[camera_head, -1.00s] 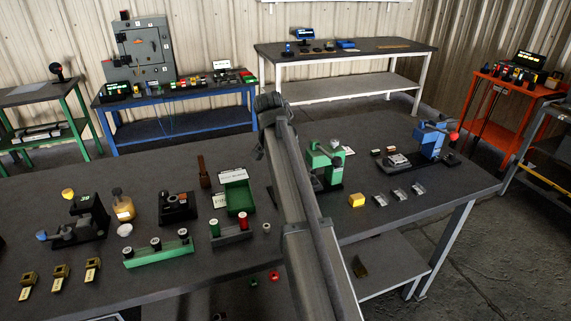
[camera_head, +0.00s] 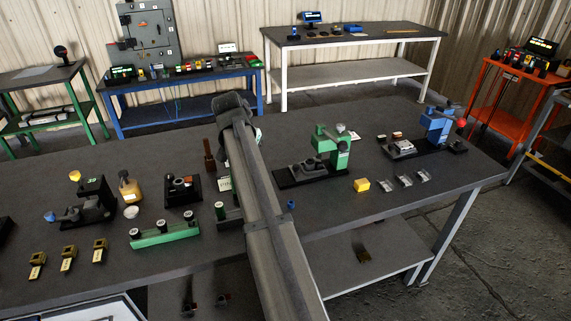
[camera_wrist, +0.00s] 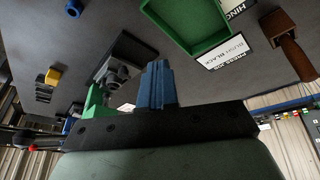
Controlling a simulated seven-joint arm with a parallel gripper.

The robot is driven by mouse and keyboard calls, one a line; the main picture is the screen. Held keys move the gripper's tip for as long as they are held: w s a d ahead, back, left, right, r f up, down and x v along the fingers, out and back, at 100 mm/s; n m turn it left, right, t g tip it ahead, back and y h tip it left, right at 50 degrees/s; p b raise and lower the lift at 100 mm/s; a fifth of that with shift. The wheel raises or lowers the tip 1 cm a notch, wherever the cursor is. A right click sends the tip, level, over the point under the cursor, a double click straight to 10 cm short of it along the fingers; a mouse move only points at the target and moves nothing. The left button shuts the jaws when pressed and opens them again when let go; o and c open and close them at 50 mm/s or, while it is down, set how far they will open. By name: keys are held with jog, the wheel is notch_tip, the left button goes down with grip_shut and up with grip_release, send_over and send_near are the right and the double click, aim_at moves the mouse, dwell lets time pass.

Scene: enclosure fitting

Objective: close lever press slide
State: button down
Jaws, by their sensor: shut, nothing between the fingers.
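Three presses stand on the dark bench; I cannot tell which one the task means. The green press (camera_head: 341,150) stands right of my arm on a black base, with a grey block on that base. The blue press (camera_head: 438,127) with a red ball knob is farther right. A black press (camera_head: 98,194) with yellow and blue knobs is at the left. In the wrist view my gripper (camera_wrist: 157,84) has its blue fingers together and empty. The green press (camera_wrist: 96,103) shows just left of them, partly hidden by the gripper body. My fingers are not discernible in the head view.
A green tray (camera_wrist: 187,22) and a label card (camera_wrist: 222,53) lie near the fingers in the wrist view. A yellow block (camera_head: 361,185) and several clear pieces lie in front of the presses. A green rack (camera_head: 165,236) stands front left. Bench front right is clear.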

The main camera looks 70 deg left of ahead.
aim_at(296, 166)
jog(key=w+a+f+n+t, duration=0.1)
jog(key=w+f, duration=0.1)
jog(key=w+a+f+n+t, duration=0.1)
jog(key=w+f, duration=0.2)
jog(key=w+a+f+n+t, duration=0.1)
jog(key=w+f, duration=0.1)
jog(key=f, duration=0.1)
jog(key=shift+w+a+f+t, duration=0.15)
jog(key=shift+a+f+t, duration=0.05)
jog(key=shift+t, duration=0.1)
jog(key=shift+w+d, duration=0.15)
jog(key=shift+w, duration=0.4)
jog(key=shift+w+d, duration=0.15)
jog(key=shift+w, duration=0.35)
jog(key=shift+w+d, duration=0.2)
jog(key=shift+w, duration=0.75)
jog(key=shift+w, duration=2.1)
